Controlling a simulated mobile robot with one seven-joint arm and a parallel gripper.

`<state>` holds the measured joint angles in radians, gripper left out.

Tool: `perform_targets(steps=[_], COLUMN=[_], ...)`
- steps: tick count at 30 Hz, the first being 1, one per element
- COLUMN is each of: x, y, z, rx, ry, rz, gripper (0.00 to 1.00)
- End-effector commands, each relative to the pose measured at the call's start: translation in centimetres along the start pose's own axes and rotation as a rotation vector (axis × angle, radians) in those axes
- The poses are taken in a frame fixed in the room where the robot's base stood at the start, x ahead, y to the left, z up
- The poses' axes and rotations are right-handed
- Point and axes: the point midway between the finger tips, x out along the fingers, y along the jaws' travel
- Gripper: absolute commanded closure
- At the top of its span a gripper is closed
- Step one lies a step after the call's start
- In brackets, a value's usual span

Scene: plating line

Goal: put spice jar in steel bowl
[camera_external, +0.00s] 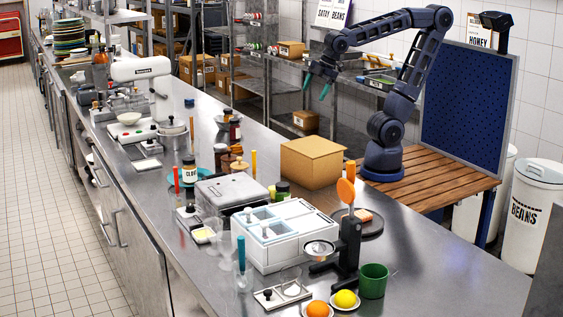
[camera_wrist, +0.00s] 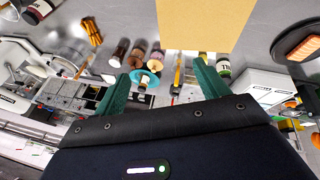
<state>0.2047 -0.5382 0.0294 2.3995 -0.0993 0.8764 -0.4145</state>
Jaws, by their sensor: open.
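Several small jars stand on the steel counter, and I cannot tell which one is the spice jar. One is a labelled jar with a dark lid (camera_external: 189,172), left of the middle in the external view. In the wrist view, a jar with a green-and-white label (camera_wrist: 223,67) stands beside the right finger, and another labelled jar (camera_wrist: 38,10) is at the upper left. A steel vessel (camera_external: 172,138) by the mixer may be the steel bowl. My gripper (camera_external: 316,88) is open and empty, high above the counter's back edge; its green fingers show in the wrist view (camera_wrist: 162,72).
A cardboard box (camera_external: 312,162) stands near my base. A white two-lid container (camera_external: 287,235), a black stand (camera_external: 348,245) and a green cup (camera_external: 373,281) crowd the front. A mixer (camera_external: 140,85) stands farther back. Bare counter (camera_external: 440,270) lies at the front right.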

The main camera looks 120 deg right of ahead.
Motion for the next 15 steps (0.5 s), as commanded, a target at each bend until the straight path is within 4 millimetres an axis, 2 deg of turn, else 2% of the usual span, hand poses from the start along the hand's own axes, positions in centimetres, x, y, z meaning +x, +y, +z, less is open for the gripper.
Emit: perform_targets(steps=[1, 6, 10, 15], x=[-0.6, -1.7, -2.0, -2.1], y=[-1.8, -6.4, -8.5, -9.4], z=[0.9, 3.9, 5.5, 6.3], rx=[0.039, 0.196, 0.275, 0.316], ry=[0.016, 0.038, 0.041, 0.040], rz=[-0.020, -0.095, -0.135, -0.155], gripper=[0.26, 0.26, 0.26, 0.26])
